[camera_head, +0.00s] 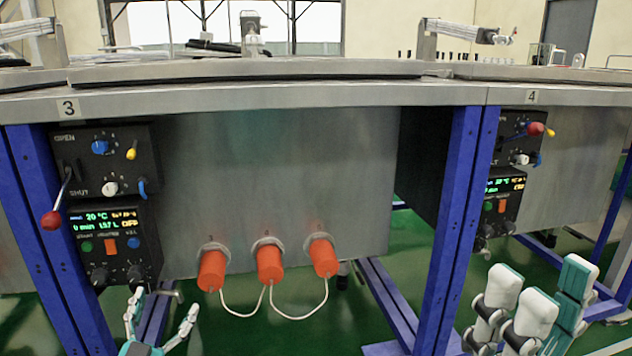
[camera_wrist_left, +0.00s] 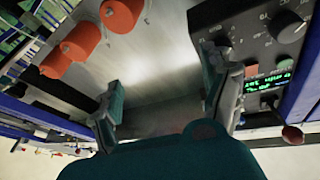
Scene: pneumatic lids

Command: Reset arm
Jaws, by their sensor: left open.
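My left gripper (camera_head: 160,312) is at the bottom left of the head view, in front of station 3, with its two fingers spread. In the left wrist view, the left gripper (camera_wrist_left: 163,78) is open, with nothing between its fingers. The station 3 lever (camera_head: 50,220), with a red ball, hangs down at the left of its black OPEN/SHUT panel (camera_head: 104,160).
The lower control box (camera_head: 115,248) has a lit display. Orange plugs (camera_head: 270,264) joined by white cords stick out of the steel tank wall (camera_head: 290,180). Blue posts (camera_head: 452,225) stand beside it. Station 4 has a similar panel (camera_head: 518,135). Steel worktops (camera_head: 250,97) lie above.

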